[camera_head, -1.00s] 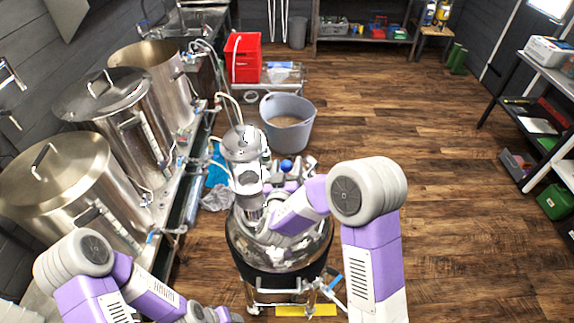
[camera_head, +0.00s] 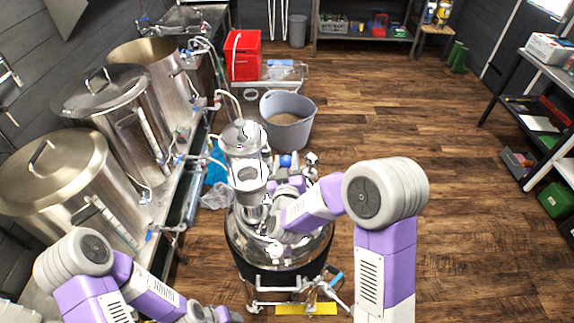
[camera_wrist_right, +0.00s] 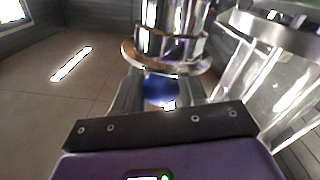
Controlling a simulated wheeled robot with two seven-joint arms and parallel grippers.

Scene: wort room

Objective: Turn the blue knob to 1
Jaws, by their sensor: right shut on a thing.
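The blue knob (camera_head: 286,160) shows as a small round spot beside the steel column on top of the steel vessel (camera_head: 300,245) in the head view. In the right wrist view the blue knob (camera_wrist_right: 160,91) sits between my fingers, just under a copper-coloured flange. My right gripper (camera_wrist_right: 160,100) is shut on it. In the head view my right gripper (camera_head: 284,172) is partly hidden by its own wrist and forearm. My left gripper (camera_head: 222,315) is low at the bottom edge, cut off, away from the knob. The numbers around the knob are not readable.
Three large steel kettles (camera_head: 62,185) line the bench on the left. A grey bucket (camera_head: 287,122) and a red crate (camera_head: 243,55) stand behind the vessel. The wooden floor (camera_head: 460,200) to the right is open up to a shelf rack (camera_head: 548,75).

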